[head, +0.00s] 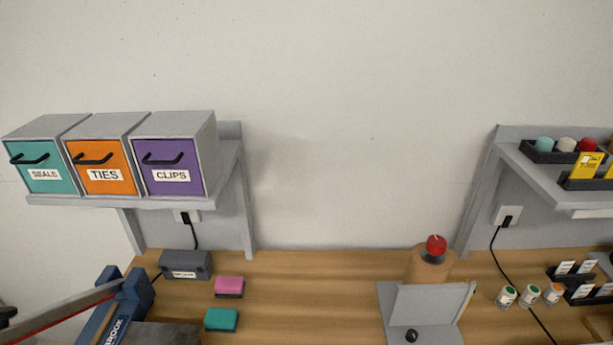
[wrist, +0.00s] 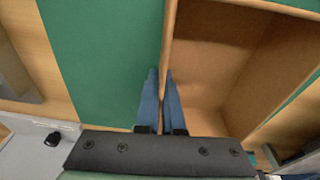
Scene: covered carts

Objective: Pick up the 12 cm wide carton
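No carton that I can pick out as the 12 cm wide one shows in either view. My gripper (wrist: 160,74) shows in the wrist view, its two blue fingers close together with a narrow gap. The fingers lie over the wooden edge between a green panel (wrist: 105,60) on the left and an open brown compartment (wrist: 215,75) on the right. A strip of wood colour shows between the fingers; whether they touch or clamp it I cannot tell. The visible part of the compartment looks empty. My gripper is not in the head view.
Drawers labelled SEALS (head: 45,173), TIES (head: 103,174) and CLIPS (head: 171,175) sit on the left shelf. A small black object (wrist: 54,139) lies lower left in the wrist view.

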